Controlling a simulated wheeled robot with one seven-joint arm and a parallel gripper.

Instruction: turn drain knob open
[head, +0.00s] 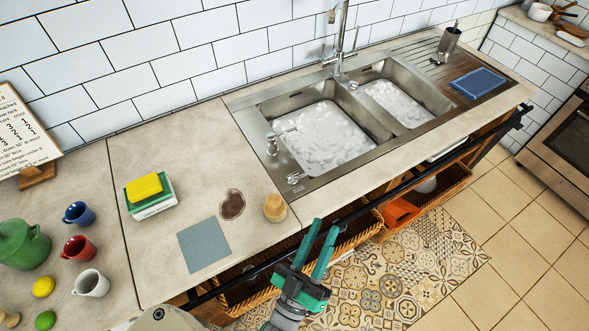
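A double metal sink (318,187) is set in the counter, and both basins hold foamy white water. Two small metal fittings sit on its left rim: a lever-like knob (271,143) towards the back and a cross-shaped knob (296,178) at the front left corner. I cannot tell which is the drain knob, or how far either is turned. My gripper (325,226), with green fingers, is open and empty. It appears in front of the counter edge, below the front knob in the picture and apart from both. The drains are hidden under the foam.
A tall faucet (340,45) stands behind the sink. Left of it are a brush (275,208), a blue-grey cloth (204,244), a brown stain (232,204) and stacked sponges (144,187). Mugs and a green pot (22,243) are further left. A dark rail (440,165) runs along the counter front.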

